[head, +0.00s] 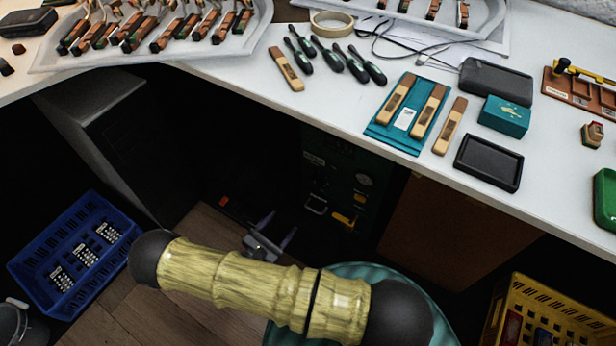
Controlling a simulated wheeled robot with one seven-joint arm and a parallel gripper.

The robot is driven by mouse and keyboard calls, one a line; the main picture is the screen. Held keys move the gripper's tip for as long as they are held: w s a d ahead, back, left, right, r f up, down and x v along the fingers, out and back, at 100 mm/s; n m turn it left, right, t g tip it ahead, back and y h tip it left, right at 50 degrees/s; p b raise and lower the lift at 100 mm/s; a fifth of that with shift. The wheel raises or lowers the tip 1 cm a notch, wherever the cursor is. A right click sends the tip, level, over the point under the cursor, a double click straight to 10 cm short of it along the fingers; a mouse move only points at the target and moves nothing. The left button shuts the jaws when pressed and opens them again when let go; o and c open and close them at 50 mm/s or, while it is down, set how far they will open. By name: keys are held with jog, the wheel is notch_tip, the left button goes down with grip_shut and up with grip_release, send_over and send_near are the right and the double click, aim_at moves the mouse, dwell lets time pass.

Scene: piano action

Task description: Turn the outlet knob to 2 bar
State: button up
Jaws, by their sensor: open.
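A dark green panel (336,172) stands in the shadow under the workbench. I cannot tell which part is the outlet knob, and the gauge reading is too small to read. My gripper (278,228) is low in front of the panel, to its lower left in the picture. Its two fingers are apart with nothing between them. My arm hides the floor below it.
The white workbench (240,75) overhangs the panel and holds tools, trays and boxes. A grey cabinet (110,110) and a blue crate (75,250) stand at left. A brown board (425,235) and a yellow crate (545,315) are at right. Wooden floor shows at lower left.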

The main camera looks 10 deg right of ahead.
jog(key=b, duration=0.7)
send_near(314, 184)
jog(key=x, duration=0.8)
jog(key=shift+d+f, duration=0.1)
jog(key=shift+d, duration=0.1)
jog(key=shift+w+d, duration=0.2)
jog(key=shift+w, duration=0.05)
jog(key=c, duration=1)
